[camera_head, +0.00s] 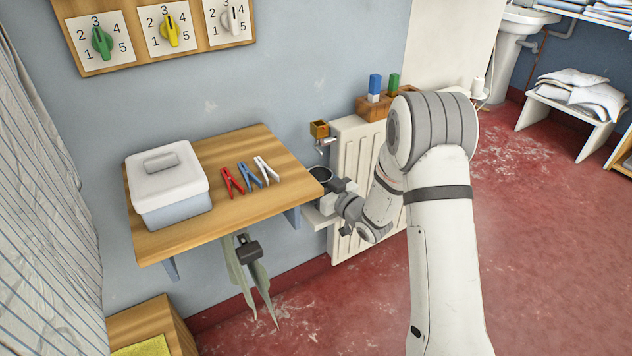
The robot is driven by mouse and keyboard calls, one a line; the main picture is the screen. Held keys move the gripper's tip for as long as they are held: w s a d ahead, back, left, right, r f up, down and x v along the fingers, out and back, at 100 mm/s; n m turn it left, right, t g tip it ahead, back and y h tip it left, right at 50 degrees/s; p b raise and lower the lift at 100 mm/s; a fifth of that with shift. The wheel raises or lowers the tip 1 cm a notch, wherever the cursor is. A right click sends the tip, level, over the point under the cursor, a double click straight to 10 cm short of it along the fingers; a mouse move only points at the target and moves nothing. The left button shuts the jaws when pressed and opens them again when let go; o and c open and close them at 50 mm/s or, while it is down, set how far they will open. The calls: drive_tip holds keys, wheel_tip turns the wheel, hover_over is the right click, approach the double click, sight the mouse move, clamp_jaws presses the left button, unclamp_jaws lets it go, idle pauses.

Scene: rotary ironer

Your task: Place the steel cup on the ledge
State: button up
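The steel cup (320,175) is small and grey with a dark open mouth, at the right end of the wooden wall shelf in the head view. My gripper (334,186) is at the cup's right side and appears shut on it. The fingers are small and partly hidden, so their exact contact is hard to see. The cup looks upright, below a small tap (325,145) on the wall. A pale ledge (318,218) juts out lower down, beside the radiator and below my gripper; my arm hides part of this area.
The wooden shelf (230,212) holds a white lidded box (168,190) and red, blue and white pegs (250,175). The radiator (352,150) stands behind my arm. Tongs (252,270) hang under the shelf. Red floor is open at right.

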drive_tip(key=o, duration=0.4)
drive_tip(key=shift+r, duration=0.1)
